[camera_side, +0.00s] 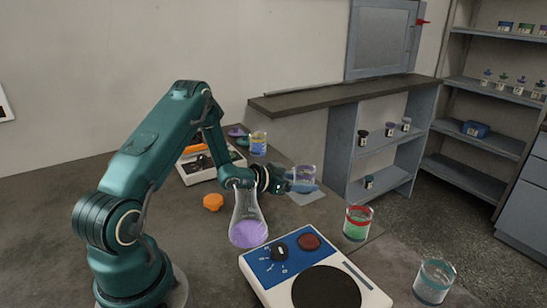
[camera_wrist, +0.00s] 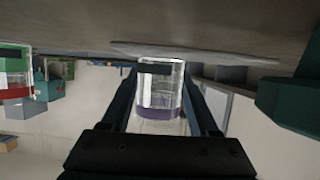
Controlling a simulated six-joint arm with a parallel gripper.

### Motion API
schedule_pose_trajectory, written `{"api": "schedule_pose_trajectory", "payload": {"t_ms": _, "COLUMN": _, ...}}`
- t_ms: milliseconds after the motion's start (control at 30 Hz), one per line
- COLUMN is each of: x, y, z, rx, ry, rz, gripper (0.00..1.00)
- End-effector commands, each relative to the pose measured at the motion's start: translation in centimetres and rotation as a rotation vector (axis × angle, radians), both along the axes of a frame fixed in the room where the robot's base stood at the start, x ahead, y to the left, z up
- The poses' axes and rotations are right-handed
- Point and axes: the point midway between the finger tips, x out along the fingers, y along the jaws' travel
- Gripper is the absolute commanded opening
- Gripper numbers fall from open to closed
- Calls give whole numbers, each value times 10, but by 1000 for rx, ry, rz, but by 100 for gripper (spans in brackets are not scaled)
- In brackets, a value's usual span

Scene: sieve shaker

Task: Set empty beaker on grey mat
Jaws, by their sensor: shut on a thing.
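My gripper (camera_wrist: 165,105) is shut on a clear beaker (camera_wrist: 160,93) with a purple band near its rim; the beaker looks empty. In the side view the beaker (camera_side: 305,173) is upright at the fingertips, partly covered by them. The grey mat (camera_side: 308,198) lies directly beneath it on the bench. In the wrist view, which is upside down, the mat (camera_wrist: 235,57) shows as a thin strip at the beaker's base. I cannot tell whether the base touches the mat or hovers just above.
A flask of purple liquid (camera_side: 247,222) stands below my wrist. A beaker with green contents (camera_side: 357,224), a clear teal-banded beaker (camera_side: 434,284) and a blue-and-white device (camera_side: 265,268) are nearer the camera.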

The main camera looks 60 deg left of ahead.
Motion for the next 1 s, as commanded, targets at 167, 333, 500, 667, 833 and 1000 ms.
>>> {"api": "schedule_pose_trajectory", "payload": {"t_ms": 167, "x": 0, "y": 0, "z": -7, "rx": 1, "ry": 0, "rz": 0, "gripper": 1}}
{"api": "schedule_pose_trajectory", "payload": {"t_ms": 333, "x": 1, "y": 0, "z": -9, "rx": 4, "ry": -6, "rz": 0, "gripper": 1}}
{"api": "schedule_pose_trajectory", "payload": {"t_ms": 500, "x": 1, "y": 0, "z": -9, "rx": 4, "ry": -7, "rz": 0, "gripper": 91}}
{"api": "schedule_pose_trajectory", "payload": {"t_ms": 667, "x": 2, "y": 0, "z": -9, "rx": 4, "ry": -7, "rz": -1, "gripper": 91}}
{"api": "schedule_pose_trajectory", "payload": {"t_ms": 833, "x": 2, "y": 0, "z": -7, "rx": 5, "ry": -8, "rz": -1, "gripper": 91}}
{"api": "schedule_pose_trajectory", "payload": {"t_ms": 1000, "x": -2, "y": 0, "z": 5, "rx": 3, "ry": -5, "rz": 0, "gripper": 91}}
